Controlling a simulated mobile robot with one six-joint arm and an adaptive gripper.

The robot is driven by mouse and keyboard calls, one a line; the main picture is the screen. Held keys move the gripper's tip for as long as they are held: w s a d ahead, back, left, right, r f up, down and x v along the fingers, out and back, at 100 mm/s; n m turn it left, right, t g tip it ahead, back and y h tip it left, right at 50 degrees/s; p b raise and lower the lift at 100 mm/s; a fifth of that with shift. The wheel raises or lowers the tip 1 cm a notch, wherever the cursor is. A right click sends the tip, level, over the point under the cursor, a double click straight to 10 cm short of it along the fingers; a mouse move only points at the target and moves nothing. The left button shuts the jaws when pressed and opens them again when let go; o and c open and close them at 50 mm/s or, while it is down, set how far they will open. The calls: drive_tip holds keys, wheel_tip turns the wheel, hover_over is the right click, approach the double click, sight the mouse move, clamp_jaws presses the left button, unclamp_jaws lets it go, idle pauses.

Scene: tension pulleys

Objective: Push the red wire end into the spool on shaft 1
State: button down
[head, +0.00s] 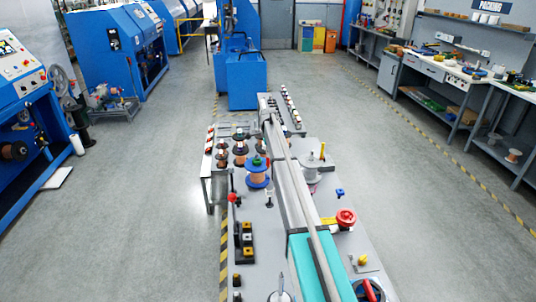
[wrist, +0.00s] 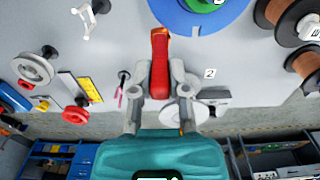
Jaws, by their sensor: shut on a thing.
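In the wrist view my gripper (wrist: 162,88) is closed around a long red piece with an orange edge, which looks like the red wire end (wrist: 159,62). Its far tip points up the picture, close to the rim of a blue spool (wrist: 182,16). I cannot tell whether the tip touches that rim. The blue spool, with a green part on top, also stands upright in the head view (head: 257,181). A shaft number beside it is not readable. A label "2" (wrist: 210,73) shows right of my gripper. I cannot make out my gripper in the head view.
Copper spools (wrist: 278,14) stand at the wrist view's upper right. A pale wheel (wrist: 33,68), a red knob (wrist: 74,113) and a yellow plate (wrist: 90,89) are at left. In the head view a red handwheel (head: 346,217) and a grey spool (head: 311,160) stand on the bench.

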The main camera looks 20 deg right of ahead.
drive_tip(key=shift+r, duration=0.15)
drive_tip(key=shift+r+p, duration=0.95)
drive_tip(key=shift+p, duration=0.1)
drive_tip(key=shift+w, duration=0.1)
drive_tip(key=shift+w+d+f, duration=0.1)
drive_tip(key=shift+w+d, duration=0.1)
drive_tip(key=shift+w, duration=0.55)
drive_tip(key=shift+w+d+r, duration=0.1)
drive_tip(key=shift+w+d, duration=0.15)
drive_tip(key=shift+w, duration=0.55)
drive_tip(key=shift+w+d+f, duration=0.1)
drive_tip(key=shift+w+d, duration=0.1)
drive_tip(key=shift+w, duration=0.55)
drive_tip(key=shift+f+b, duration=0.4)
drive_tip(key=shift+b, duration=0.05)
drive_tip(key=shift+f+b, duration=0.25)
drive_tip(key=shift+b, duration=0.05)
drive_tip(key=shift+f+b, duration=0.95)
drive_tip(key=shift+f, duration=0.05)
idle(0.9)
idle(0.4)
